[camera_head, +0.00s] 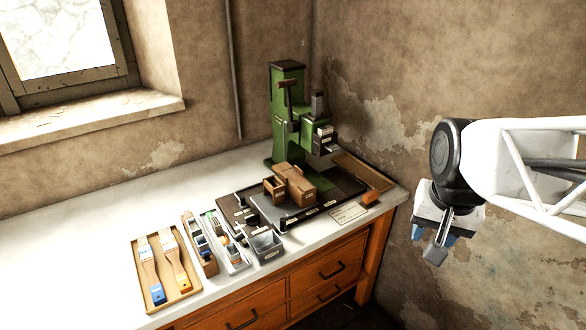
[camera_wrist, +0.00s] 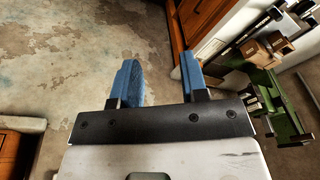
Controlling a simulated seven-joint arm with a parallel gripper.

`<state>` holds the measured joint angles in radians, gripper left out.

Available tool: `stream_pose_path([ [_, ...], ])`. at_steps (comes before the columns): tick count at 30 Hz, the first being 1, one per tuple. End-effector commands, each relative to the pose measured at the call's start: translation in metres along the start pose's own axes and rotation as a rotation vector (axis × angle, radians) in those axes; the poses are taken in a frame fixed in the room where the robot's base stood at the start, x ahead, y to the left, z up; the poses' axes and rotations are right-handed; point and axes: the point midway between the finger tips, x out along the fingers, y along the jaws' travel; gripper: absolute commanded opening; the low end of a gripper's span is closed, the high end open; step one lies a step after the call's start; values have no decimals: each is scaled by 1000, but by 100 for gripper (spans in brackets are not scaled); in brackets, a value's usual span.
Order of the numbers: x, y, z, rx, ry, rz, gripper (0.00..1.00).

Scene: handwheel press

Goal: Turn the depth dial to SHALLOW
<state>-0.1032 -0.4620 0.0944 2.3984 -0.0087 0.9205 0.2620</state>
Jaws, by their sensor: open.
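The green handwheel press (camera_head: 284,135) stands at the back right of the bench, upright against the wall corner. A dark lever or handle sticks out near its top, and a grey block with pale labels sits on its head. I cannot make out the depth dial or its setting at this size. The press also shows at the right of the wrist view (camera_wrist: 287,118), tilted in the picture. My gripper (camera_head: 438,240) hangs off the bench's right end, well apart from the press. Its blue-padded fingers (camera_wrist: 160,76) are open and empty in the wrist view.
A black base tray (camera_head: 325,211) with a brown wooden block (camera_head: 297,187) lies before the press. A brush tray (camera_head: 181,301) and narrow bins (camera_head: 235,262) stand to its left. An orange-brown piece (camera_head: 370,197) lies near the right edge. The bench's left part (camera_head: 70,260) is clear.

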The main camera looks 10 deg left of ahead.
Motion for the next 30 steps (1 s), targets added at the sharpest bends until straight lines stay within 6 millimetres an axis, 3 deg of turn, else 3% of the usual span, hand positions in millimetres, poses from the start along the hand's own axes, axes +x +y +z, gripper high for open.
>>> stream_pose_path([
  [15, 34, -95, -88, 158, -56, -3, 40],
  [30, 92, -208, -148, 314, -104, 15, 40],
])
